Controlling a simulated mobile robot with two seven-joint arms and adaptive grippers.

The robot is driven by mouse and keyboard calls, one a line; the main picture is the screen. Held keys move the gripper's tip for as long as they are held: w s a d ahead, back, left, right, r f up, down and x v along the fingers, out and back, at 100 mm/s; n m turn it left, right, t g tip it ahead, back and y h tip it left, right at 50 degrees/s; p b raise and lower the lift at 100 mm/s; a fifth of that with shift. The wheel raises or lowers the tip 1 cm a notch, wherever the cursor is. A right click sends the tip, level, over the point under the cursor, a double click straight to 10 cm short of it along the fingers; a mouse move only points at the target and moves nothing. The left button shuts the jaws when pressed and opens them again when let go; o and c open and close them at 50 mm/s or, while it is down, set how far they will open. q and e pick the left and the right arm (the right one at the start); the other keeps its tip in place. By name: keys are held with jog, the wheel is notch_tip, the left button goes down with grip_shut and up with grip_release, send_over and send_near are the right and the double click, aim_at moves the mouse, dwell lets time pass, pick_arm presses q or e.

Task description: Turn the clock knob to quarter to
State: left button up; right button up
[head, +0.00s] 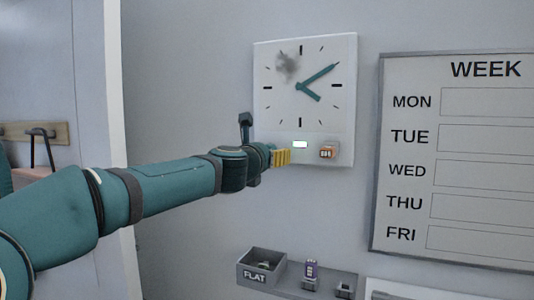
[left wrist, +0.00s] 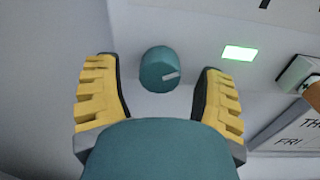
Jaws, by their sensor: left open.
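A square white wall clock (head: 276,118) hangs in the head view. Its long teal hand (head: 321,75) points to the upper right, near the two mark, and its short hand (head: 311,95) to the lower right. My left gripper (head: 281,156) is at the clock's lower left and hides the knob in this view. The knob appears between the fingertips, with gaps on both sides. My right gripper is not in view.
A small lit display (head: 300,144) and an orange part (head: 327,152) are on the clock's lower strip. A framed week board (head: 376,160) hangs to the right. Below are a grey box marked FLAT (head: 255,275) and a shelf with small items.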

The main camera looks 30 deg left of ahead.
pick_arm(q)
jog(key=shift+w, duration=0.15)
jog(key=shift+c, duration=0.2)
grip_shut()
jog(key=shift+m, duration=0.4)
